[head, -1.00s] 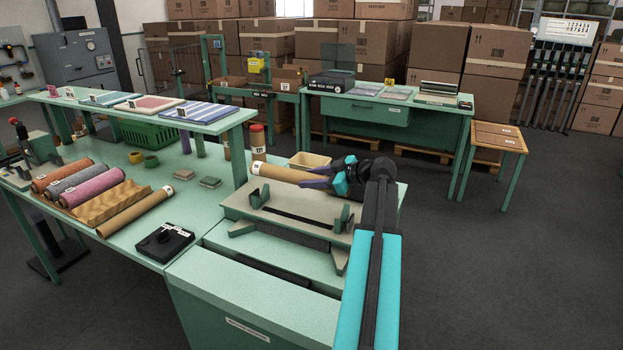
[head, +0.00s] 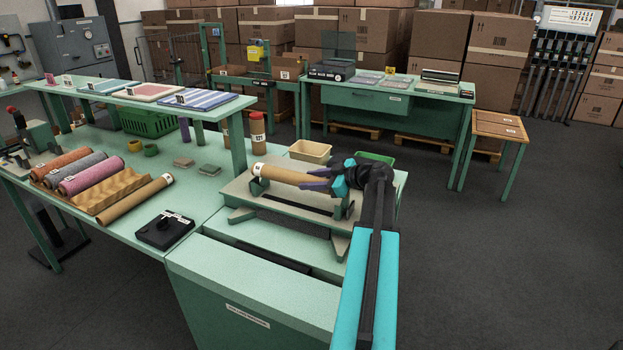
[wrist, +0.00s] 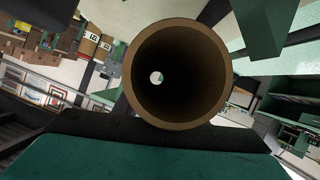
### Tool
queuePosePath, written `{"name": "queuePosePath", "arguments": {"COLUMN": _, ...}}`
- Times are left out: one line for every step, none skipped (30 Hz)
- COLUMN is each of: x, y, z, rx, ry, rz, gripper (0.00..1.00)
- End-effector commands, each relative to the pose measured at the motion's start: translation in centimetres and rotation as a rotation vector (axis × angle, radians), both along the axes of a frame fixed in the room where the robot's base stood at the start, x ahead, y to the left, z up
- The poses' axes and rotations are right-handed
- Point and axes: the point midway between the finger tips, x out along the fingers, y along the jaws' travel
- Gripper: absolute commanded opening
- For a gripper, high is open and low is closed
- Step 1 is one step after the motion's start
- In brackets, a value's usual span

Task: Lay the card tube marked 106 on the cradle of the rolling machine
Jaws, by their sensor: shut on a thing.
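A brown card tube (head: 284,174) with a white label at its left end lies in my gripper (head: 322,180), which is shut on it near its right end. The label is too small to read surely. The tube is level, right over the rolling machine's cradle (head: 257,187), and seems to sit at or just above the green brackets. Whether it touches them I cannot tell. In the wrist view the tube's open end (wrist: 178,75) fills the middle.
A second card tube (head: 135,202) lies at the front of the rack (head: 115,205), with several coloured rolls behind. A black device (head: 165,230) is left of the machine. An upright tube (head: 257,132), a cream bin (head: 310,151) and a green bin (head: 374,158) stand behind.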

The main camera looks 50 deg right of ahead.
Motion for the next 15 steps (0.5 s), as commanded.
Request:
{"name": "queuePosePath", "arguments": {"x": 0.0, "y": 0.0, "z": -0.6, "rx": 0.0, "ry": -0.001, "rz": 0.0, "gripper": 0.13}}
{"name": "queuePosePath", "arguments": {"x": 0.0, "y": 0.0, "z": -0.8, "rx": 0.0, "ry": -0.001, "rz": 0.0, "gripper": 0.13}}
{"name": "queuePosePath", "arguments": {"x": 0.0, "y": 0.0, "z": -1.0, "rx": 0.0, "ry": -0.001, "rz": 0.0, "gripper": 0.13}}
{"name": "queuePosePath", "arguments": {"x": 0.0, "y": 0.0, "z": -1.1, "rx": 0.0, "ry": -0.001, "rz": 0.0, "gripper": 0.13}}
{"name": "queuePosePath", "arguments": {"x": 0.0, "y": 0.0, "z": -1.2, "rx": 0.0, "ry": -0.001, "rz": 0.0, "gripper": 0.13}}
{"name": "queuePosePath", "arguments": {"x": 0.0, "y": 0.0, "z": -1.4, "rx": 0.0, "ry": -0.001, "rz": 0.0, "gripper": 0.13}}
{"name": "queuePosePath", "arguments": {"x": 0.0, "y": 0.0, "z": -1.4, "rx": 0.0, "ry": -0.001, "rz": 0.0, "gripper": 0.13}}
{"name": "queuePosePath", "arguments": {"x": 0.0, "y": 0.0, "z": -1.5, "rx": 0.0, "ry": -0.001, "rz": 0.0, "gripper": 0.13}}
{"name": "queuePosePath", "arguments": {"x": 0.0, "y": 0.0, "z": -1.6, "rx": 0.0, "ry": -0.001, "rz": 0.0, "gripper": 0.13}}
{"name": "queuePosePath", "arguments": {"x": 0.0, "y": 0.0, "z": -1.6, "rx": 0.0, "ry": -0.001, "rz": 0.0, "gripper": 0.13}}
{"name": "queuePosePath", "arguments": {"x": 0.0, "y": 0.0, "z": -1.7, "rx": 0.0, "ry": -0.001, "rz": 0.0, "gripper": 0.13}}
{"name": "queuePosePath", "arguments": {"x": 0.0, "y": 0.0, "z": -1.7, "rx": 0.0, "ry": -0.001, "rz": 0.0, "gripper": 0.13}}
{"name": "queuePosePath", "arguments": {"x": 0.0, "y": 0.0, "z": -1.7, "rx": 0.0, "ry": -0.001, "rz": 0.0, "gripper": 0.13}}
{"name": "queuePosePath", "arguments": {"x": 0.0, "y": 0.0, "z": -1.7, "rx": 0.0, "ry": -0.001, "rz": 0.0, "gripper": 0.13}}
{"name": "queuePosePath", "arguments": {"x": 0.0, "y": 0.0, "z": -1.7, "rx": 0.0, "ry": -0.001, "rz": 0.0, "gripper": 0.13}}
